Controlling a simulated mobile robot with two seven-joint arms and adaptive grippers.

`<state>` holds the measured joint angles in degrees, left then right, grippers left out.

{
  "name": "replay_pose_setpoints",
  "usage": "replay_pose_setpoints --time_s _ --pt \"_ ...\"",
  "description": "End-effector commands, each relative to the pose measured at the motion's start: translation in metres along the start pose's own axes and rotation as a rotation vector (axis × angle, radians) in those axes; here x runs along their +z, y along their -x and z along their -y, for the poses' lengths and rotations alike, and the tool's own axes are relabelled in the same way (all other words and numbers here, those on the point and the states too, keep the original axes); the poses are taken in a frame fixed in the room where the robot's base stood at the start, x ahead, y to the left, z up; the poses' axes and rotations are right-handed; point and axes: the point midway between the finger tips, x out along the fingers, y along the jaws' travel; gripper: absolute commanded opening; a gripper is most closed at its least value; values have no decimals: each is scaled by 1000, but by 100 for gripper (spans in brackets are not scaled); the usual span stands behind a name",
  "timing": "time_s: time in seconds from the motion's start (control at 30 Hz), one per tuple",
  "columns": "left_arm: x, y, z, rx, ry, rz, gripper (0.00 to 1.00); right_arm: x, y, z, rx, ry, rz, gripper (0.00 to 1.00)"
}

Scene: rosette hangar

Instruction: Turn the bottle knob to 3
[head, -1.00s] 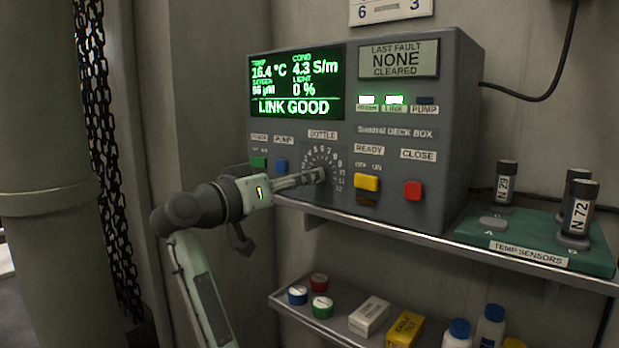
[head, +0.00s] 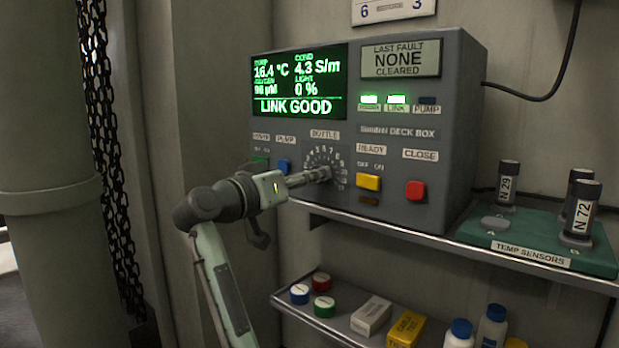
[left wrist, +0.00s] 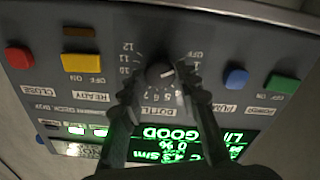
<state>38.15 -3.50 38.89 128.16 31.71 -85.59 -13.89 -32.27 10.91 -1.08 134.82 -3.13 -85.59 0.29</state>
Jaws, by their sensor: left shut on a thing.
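In the left wrist view the knob (left wrist: 160,74) sits between the two fingers, and the panel appears roughly upside down. A short white mark shows on its face; the number it points to is too small to tell. My left gripper (head: 321,174) reaches in from the left and is shut on the knob, one finger on each side. The fingers hide part of the number ring. My right gripper is not in view.
A yellow switch (head: 369,182) and a red CLOSE button (head: 416,190) are right of the knob; a blue button (head: 284,167) is left. The shelf edge (head: 400,235) runs just below the box. A green sensor tray (head: 590,262) stands at the right.

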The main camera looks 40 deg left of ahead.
Motion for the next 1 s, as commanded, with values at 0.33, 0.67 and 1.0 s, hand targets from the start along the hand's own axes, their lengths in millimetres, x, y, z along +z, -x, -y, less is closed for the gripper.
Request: replay_pose_setpoints --time_s 0.33,0.67,1.0 --pt "2 0 1 -1 -89 4 3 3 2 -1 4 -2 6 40" --pt "3 0 2 -2 -355 7 3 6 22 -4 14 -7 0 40" --pt "2 0 1 0 -675 7 3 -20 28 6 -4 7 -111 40"
